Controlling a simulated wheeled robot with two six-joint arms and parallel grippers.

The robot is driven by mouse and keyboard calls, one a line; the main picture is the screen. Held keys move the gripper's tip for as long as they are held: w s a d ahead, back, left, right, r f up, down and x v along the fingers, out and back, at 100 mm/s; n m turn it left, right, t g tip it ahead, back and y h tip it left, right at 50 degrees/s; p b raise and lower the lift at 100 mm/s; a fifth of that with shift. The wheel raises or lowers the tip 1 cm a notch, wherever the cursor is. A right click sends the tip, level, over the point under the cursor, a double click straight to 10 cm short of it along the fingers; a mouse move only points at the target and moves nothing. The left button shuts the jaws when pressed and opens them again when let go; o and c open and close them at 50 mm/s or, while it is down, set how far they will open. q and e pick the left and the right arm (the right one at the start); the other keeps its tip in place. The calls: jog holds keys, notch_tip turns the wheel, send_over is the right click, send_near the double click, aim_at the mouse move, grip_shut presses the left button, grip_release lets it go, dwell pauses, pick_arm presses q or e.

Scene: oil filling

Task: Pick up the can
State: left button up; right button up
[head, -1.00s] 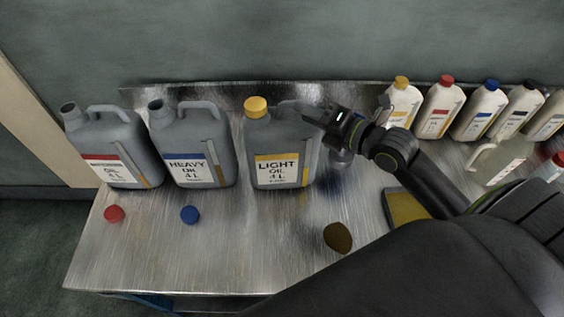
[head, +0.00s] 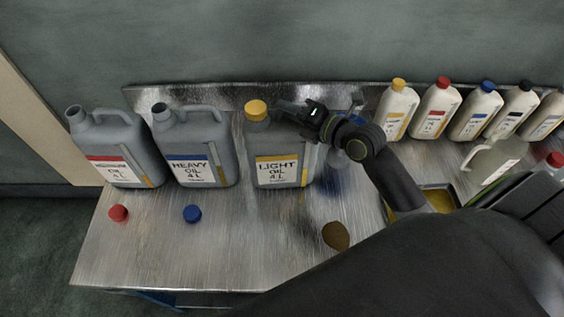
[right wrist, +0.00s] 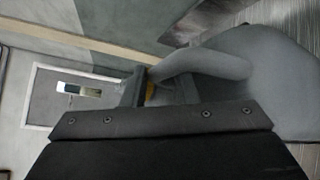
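The grey can labelled LIGHT OIL 4 L (head: 277,170) stands upright on the metal table, with a yellow cap (head: 256,110) on its spout. My right gripper (head: 300,112) is at the can's top handle, reaching in from the right. In the right wrist view, my right gripper's fingers (right wrist: 158,92) stand apart, with the can's grey handle (right wrist: 205,65) at their tips. A bit of yellow shows in the gap. I cannot tell whether the fingers touch the handle. The can's body (right wrist: 275,85) fills the right of that view. My left gripper is not in view.
The HEAVY OIL can (head: 192,170) and a red-striped can (head: 115,168) stand uncapped to the left, with blue (head: 192,213) and red (head: 118,213) caps before them. White bottles (head: 435,108) line the back right. A brown patch (head: 336,235) and a yellow tray (head: 440,200) lie right.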

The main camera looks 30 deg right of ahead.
grip_shut()
dwell(1.1)
